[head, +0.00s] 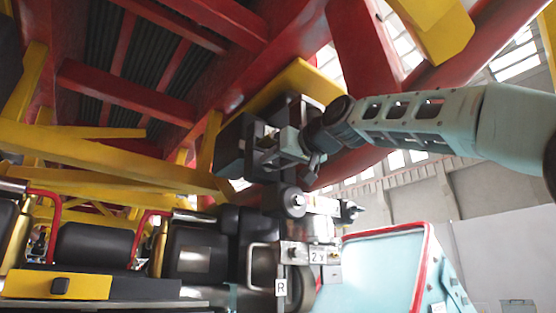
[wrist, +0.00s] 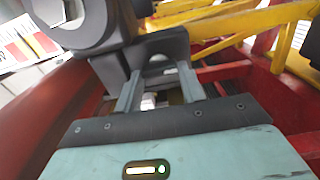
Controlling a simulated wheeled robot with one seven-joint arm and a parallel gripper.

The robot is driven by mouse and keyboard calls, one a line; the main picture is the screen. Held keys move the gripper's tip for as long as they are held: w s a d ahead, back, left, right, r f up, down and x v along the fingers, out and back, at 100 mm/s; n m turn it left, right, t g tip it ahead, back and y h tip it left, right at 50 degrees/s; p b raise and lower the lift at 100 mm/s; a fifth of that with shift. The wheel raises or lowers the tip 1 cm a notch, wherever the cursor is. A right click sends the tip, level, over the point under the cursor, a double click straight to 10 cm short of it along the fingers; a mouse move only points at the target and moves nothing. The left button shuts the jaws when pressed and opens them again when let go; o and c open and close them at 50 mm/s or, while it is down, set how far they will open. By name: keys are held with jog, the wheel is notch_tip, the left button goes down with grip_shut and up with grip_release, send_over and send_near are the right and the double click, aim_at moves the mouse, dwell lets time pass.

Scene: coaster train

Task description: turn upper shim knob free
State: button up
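My gripper (wrist: 160,78) shows in the wrist view with its two grey fingers apart and a gap between them. Their tips reach up to a dark grey arched part (wrist: 165,42); I cannot tell whether they touch it. A small whitish piece (wrist: 149,101) shows in the gap, and I cannot tell what it is. In the head view my gripper (head: 268,140) is among dark blocks under the red and yellow beams. A dark block (head: 235,146) is just left of it. I cannot make out the upper shim knob for certain in either view.
A round grey wheel (head: 292,202) and small plates marked "2 x" (head: 318,256) and "R" (head: 281,288) are below my gripper. A yellow beam (head: 308,82) and red structure are close above. A light blue panel with red edging (head: 385,270) stands at lower right.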

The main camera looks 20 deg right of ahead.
dwell(0.3)
jog(key=n+b, duration=0.1)
jog(key=n, duration=0.3)
jog(key=shift+f+b, duration=0.1)
jog(key=shift+b, duration=0.25)
jog(key=n+b, duration=0.1)
jog(key=n, duration=0.4)
jog(key=shift+a, duration=0.1)
jog(key=n+b, duration=0.1)
jog(key=n, duration=0.3)
jog(key=shift+f+n, duration=0.1)
jog(key=shift+n, duration=0.3)
jog(key=n+b, duration=0.1)
jog(key=n, duration=0.3)
jog(key=shift+a, duration=0.1)
jog(key=shift+n, duration=0.3)
jog(key=o, duration=1)
